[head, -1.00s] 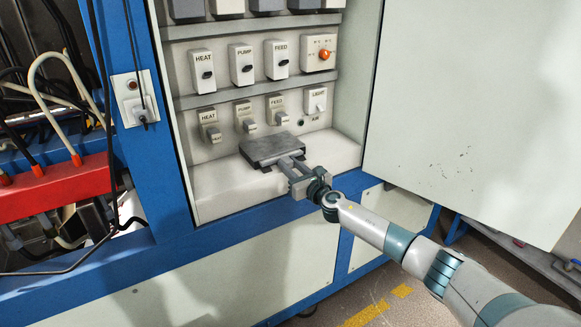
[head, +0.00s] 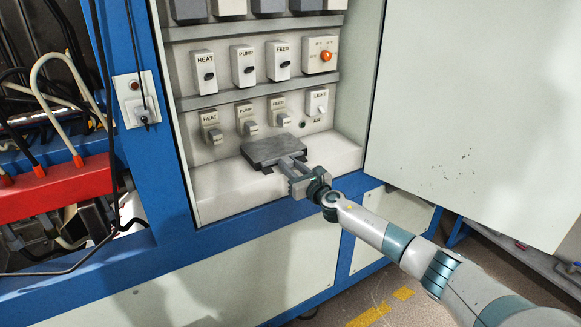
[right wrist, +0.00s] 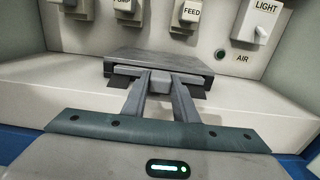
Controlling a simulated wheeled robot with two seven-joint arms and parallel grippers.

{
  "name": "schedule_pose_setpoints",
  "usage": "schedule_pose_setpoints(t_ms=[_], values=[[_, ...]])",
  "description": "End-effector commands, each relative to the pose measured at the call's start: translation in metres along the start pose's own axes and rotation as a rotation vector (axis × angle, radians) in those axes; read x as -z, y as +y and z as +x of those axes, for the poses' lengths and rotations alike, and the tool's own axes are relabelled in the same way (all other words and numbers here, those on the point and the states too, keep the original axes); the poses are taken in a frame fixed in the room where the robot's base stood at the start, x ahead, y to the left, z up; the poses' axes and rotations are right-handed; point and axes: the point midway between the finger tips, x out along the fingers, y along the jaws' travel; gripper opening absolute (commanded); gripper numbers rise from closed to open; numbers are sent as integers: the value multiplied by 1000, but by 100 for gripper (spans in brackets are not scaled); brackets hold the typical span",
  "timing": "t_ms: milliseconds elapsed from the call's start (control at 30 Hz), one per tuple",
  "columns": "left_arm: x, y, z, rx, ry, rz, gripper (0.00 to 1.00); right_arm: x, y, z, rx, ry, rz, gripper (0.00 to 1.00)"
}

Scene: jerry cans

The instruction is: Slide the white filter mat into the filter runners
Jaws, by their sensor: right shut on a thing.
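A flat dark grey unit (head: 272,150) lies on the white ledge of the open cabinet, below the lower row of switches. It also shows in the right wrist view (right wrist: 160,59). A lighter grey bar with a small block (right wrist: 159,77) is at its front edge. My right gripper (head: 287,164) is at this front edge, with its fingers (right wrist: 160,82) shut on the small grey block. I cannot make out a white filter mat or separate runners; whether any are inside the unit is hidden. My left gripper is not in view.
Labelled switches (head: 245,120) are on the wall behind the unit. An open white door (head: 470,110) stands at the right. A blue post (head: 150,150) bounds the cabinet on the left. The ledge (head: 225,195) is bare left of the unit.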

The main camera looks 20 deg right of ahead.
Motion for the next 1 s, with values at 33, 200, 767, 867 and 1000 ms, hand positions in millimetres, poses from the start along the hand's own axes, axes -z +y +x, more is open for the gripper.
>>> schedule_pose_setpoints(t_ms=[33,200,767,867,1000], values=[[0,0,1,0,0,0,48,0,0,1,0,-1,0,6],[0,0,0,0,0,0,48,0,0,1,0,-1,0,6],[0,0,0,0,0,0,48,0,0,1,-1,0,1,48],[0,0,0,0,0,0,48,0,0,-1,-1,0,1,48],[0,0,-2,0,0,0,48,0,0,-7,-1,0,1,48]])
